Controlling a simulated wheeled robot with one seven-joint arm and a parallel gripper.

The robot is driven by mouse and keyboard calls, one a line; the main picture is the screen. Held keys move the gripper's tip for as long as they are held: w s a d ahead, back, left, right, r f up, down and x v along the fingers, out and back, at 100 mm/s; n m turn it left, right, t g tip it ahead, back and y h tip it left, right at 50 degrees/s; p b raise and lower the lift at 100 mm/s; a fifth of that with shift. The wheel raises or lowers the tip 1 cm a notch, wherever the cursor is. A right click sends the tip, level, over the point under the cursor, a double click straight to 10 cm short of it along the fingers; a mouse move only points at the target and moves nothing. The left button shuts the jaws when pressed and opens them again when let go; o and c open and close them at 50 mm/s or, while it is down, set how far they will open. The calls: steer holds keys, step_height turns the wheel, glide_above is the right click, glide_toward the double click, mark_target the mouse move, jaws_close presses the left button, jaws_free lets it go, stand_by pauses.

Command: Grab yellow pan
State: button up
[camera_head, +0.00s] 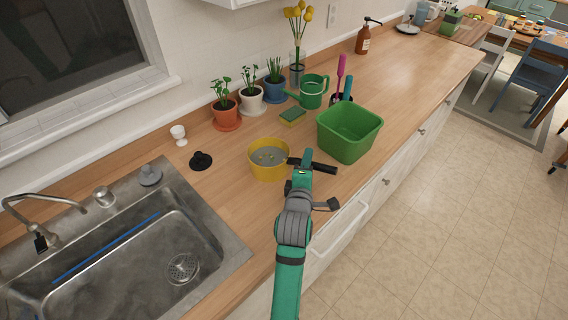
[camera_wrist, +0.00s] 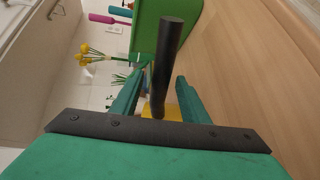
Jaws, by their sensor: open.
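The yellow pan (camera_head: 268,172) sits on the wooden counter to the right of the sink, with something greyish and small bits inside it. Its black handle (camera_head: 324,168) points right, toward the green bin. My gripper (camera_head: 305,160) is at the handle, right of the pan's body. In the wrist view the dark handle (camera_wrist: 168,60) runs between the two green fingers of my open gripper (camera_wrist: 160,88), with a gap on both sides. A small yellow part of the pan (camera_wrist: 174,112) shows behind the fingers; most of it is hidden there.
A green bin (camera_head: 345,142) stands just right of the handle. A sponge (camera_head: 292,117), green watering can (camera_head: 313,92) and several potted plants stand behind. The metal sink (camera_head: 140,255) is at left. The counter's front edge is close to my arm.

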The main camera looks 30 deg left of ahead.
steer(key=shift+a, duration=0.1)
jaws_close()
stand_by(1.2)
steer(key=shift+r, duration=0.1)
